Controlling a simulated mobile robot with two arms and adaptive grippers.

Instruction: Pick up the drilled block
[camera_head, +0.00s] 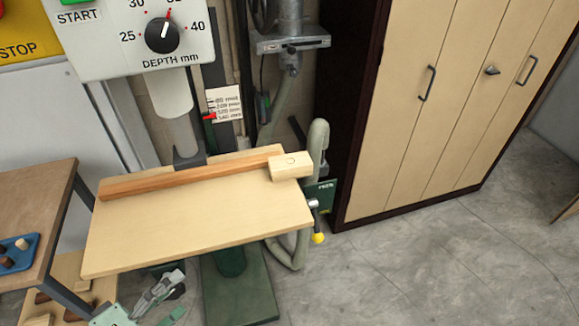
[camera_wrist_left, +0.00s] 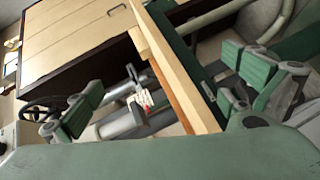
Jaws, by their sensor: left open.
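The drilled block (camera_head: 291,165) is a small pale wooden block with a round mark on its top. It sits at the right end of a reddish wooden fence (camera_head: 190,178) on the pale drill table (camera_head: 200,225). My left gripper (camera_head: 160,292) is low at the bottom left of the head view, in front of and below the table edge, apart from the block. In the left wrist view its green fingers stand wide apart and empty (camera_wrist_left: 165,75), with the table's edge and fence running between them. My right gripper is not in view.
The drill press with its depth dial (camera_head: 162,35) stands behind the table. A grey hose (camera_head: 318,140) and a yellow-knobbed lever (camera_head: 318,238) are by the table's right end. A workbench (camera_head: 30,195) with a blue tray (camera_head: 18,252) is at left. Floor at right is clear before the cabinet (camera_head: 420,110).

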